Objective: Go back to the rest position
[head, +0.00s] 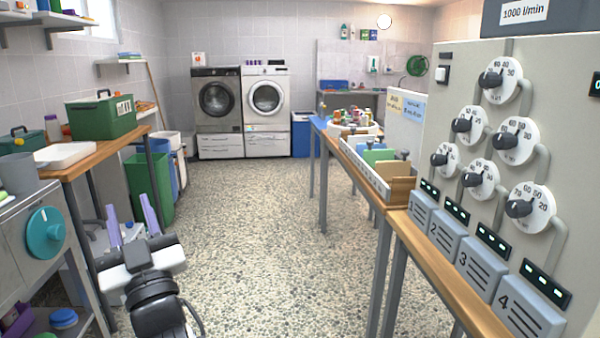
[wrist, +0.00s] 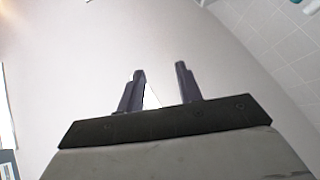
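My gripper (head: 132,216) is low at the left of the head view, over the open floor beside the left workbench. Its two purple fingers stand apart with nothing between them. In the wrist view my gripper (wrist: 160,85) shows the same two fingers apart, against a plain pale wall or ceiling. No object is held.
A wooden workbench (head: 108,146) with a green toolbox (head: 101,116) stands at the left, near a grey cabinet with a teal dial (head: 45,233). A control panel with dials (head: 516,140) fills the right. The speckled floor (head: 250,220) between is clear, reaching two laundry machines (head: 266,97).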

